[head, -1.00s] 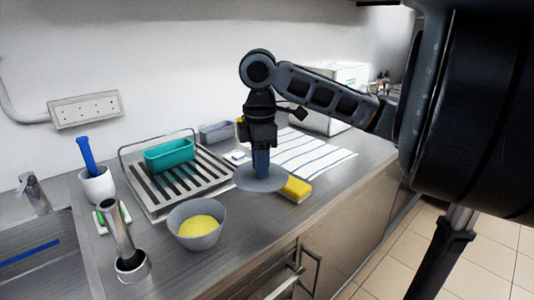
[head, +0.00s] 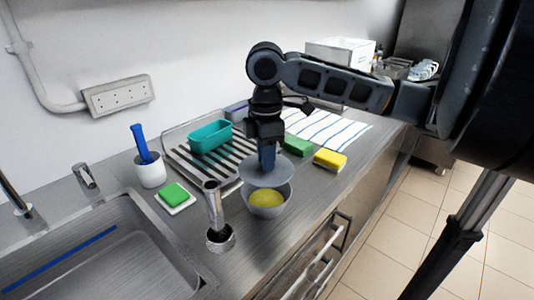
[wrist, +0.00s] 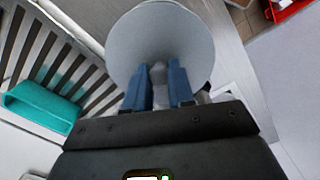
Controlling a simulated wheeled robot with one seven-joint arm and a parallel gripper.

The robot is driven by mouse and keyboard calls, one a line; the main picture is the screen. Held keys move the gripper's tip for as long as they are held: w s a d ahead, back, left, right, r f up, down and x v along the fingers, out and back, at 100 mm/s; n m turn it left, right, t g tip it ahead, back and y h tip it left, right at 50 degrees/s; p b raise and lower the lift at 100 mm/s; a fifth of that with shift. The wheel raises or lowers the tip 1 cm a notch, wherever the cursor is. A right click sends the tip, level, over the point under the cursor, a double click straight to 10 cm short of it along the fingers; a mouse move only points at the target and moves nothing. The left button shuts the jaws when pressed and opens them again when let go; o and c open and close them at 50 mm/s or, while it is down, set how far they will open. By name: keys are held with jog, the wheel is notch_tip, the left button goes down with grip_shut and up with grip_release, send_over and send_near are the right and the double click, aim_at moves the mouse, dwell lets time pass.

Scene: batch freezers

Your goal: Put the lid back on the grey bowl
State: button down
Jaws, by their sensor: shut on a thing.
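The grey bowl (head: 268,210) stands on the steel counter near its front edge, with something yellow inside. My gripper (head: 267,168) points down and is shut on the round grey lid (head: 252,172). The lid is held roughly level above the back part of the bowl; the yellow contents show in front of it. Whether the lid touches the rim I cannot tell. In the wrist view the lid (wrist: 160,28) spreads out beyond the blue fingers (wrist: 160,78) and hides the bowl.
A slatted rack with a teal tub (head: 210,138) stands behind left. A green sponge (head: 297,146), a yellow sponge (head: 330,160) and a striped towel (head: 335,129) lie to the right.

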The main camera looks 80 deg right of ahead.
aim_at(266, 176)
jog(key=shift+f+b, duration=2.1)
jog(key=shift+f, duration=0.8)
jog(key=shift+f, duration=0.15)
jog(key=shift+c, duration=2.1)
grip_release()
jog(key=shift+r+p, duration=2.7)
jog(key=shift+r, duration=0.85)
